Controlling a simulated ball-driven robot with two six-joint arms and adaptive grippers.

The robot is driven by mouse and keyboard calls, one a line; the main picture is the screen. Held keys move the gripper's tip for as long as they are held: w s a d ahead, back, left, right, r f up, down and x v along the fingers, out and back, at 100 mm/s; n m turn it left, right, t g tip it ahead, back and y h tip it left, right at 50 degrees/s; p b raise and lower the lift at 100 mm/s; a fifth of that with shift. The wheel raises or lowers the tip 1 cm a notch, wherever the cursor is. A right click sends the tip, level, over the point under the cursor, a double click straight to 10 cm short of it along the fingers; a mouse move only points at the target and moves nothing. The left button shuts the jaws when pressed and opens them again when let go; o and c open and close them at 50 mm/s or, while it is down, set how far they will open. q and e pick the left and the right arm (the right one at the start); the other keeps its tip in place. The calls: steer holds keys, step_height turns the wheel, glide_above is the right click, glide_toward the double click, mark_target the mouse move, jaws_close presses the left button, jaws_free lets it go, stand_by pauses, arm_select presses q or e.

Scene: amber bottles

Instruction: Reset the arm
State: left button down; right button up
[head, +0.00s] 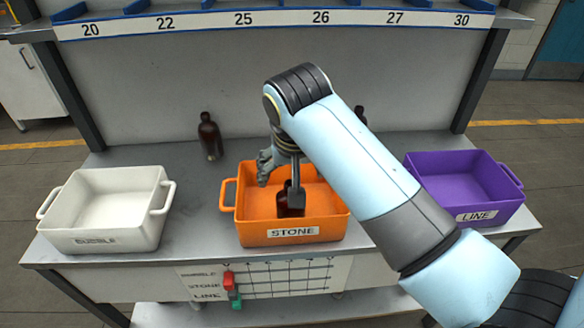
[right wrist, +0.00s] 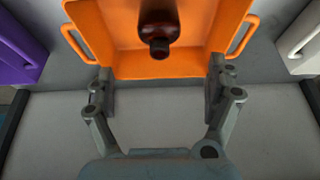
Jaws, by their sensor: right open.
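My right gripper (head: 280,180) is above the orange STONE crate (head: 292,233), with its arm coming in from the right. In the right wrist view its two fingers (right wrist: 160,85) are spread apart with nothing between them. An amber bottle (head: 284,204) is inside the orange crate, partly hidden behind a finger in the head view. In the right wrist view the bottle (right wrist: 160,22) lies beyond the fingertips, apart from them, with its neck toward the camera. My left gripper is not in view.
A white BUBBLE crate (head: 100,241) stands left and a purple LINE crate (head: 476,215) right. One amber bottle (head: 210,138) stands at the back of the grey table; another (head: 360,115) shows partly behind my arm. A blue-edged numbered shelf (head: 280,20) runs above.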

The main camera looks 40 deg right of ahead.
steer(key=shift+s+r, duration=0.15)
steer(key=shift+r, duration=0.2)
stand_by(0.3)
